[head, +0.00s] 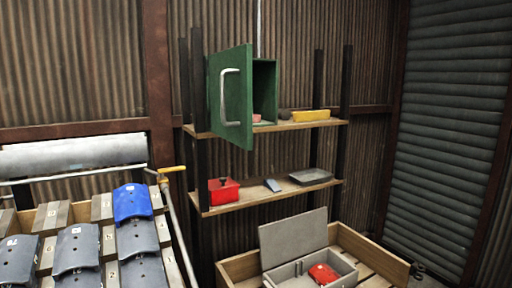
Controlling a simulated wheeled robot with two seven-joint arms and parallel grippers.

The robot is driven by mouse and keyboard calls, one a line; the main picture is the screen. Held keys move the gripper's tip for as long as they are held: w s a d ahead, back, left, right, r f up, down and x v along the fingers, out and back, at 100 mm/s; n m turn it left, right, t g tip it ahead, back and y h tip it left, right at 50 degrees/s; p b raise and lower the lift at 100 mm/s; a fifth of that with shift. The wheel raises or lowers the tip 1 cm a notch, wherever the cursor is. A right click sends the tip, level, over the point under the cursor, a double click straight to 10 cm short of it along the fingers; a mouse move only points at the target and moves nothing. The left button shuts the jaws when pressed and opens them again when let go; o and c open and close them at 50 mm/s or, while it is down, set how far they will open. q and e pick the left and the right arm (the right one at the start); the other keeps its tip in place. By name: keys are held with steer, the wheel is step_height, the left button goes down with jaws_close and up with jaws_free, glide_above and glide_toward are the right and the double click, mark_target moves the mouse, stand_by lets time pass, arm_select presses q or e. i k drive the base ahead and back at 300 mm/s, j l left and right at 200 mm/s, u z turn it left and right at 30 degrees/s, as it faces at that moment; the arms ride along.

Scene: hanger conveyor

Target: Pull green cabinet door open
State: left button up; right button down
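The green cabinet (265,88) stands on the upper shelf of a rack. Its green door (237,105) is hinged open and swung out toward me, partly covering the left of the opening. A pale curved handle (224,96) is on the door's face. A small pinkish object (257,118) shows inside at the bottom. Neither of my grippers is in view.
The upper shelf (290,125) also holds a yellow tray (311,115). The lower shelf has a red box (223,191) and a grey tray (311,176). A wooden crate (240,270) stands below. A rack of grey and blue pieces (132,203) fills the left.

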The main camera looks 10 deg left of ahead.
mark_target(229, 71)
steer(key=i+l+u, duration=0.1)
steer(key=u, duration=0.25)
steer(key=i+l+u, duration=0.1)
steer(key=u, duration=0.3)
steer(key=l+u, duration=0.35)
steer(key=i, duration=0.05)
